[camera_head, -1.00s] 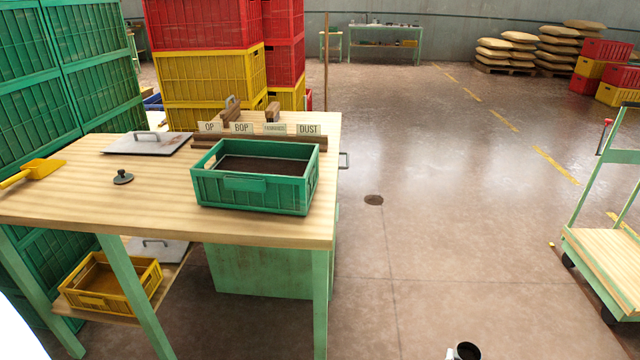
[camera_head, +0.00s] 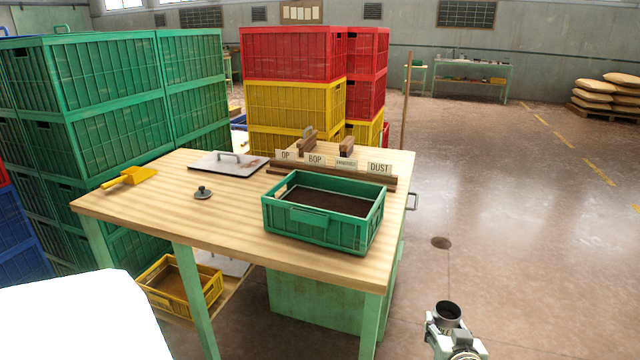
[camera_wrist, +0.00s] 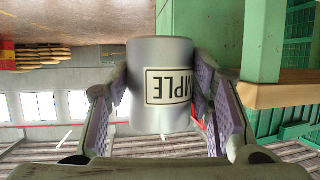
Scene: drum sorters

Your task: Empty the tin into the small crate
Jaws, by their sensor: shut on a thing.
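A silver tin (camera_wrist: 160,75) with a label reading "...MPLE" is held between the finger pads of my gripper (camera_wrist: 165,100) in the wrist view. In the head view the tin (camera_head: 447,313) shows at the bottom right, its dark open top up, with my gripper (camera_head: 452,335) shut around it. It is out over the floor, right of the table and apart from it. A green crate (camera_head: 313,234) with dark material inside stands on the table. A smaller-looking yellow crate (camera_head: 181,287) sits on the shelf below. The tin's contents cannot be made out.
Stacked crates (camera_head: 295,80) stand behind.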

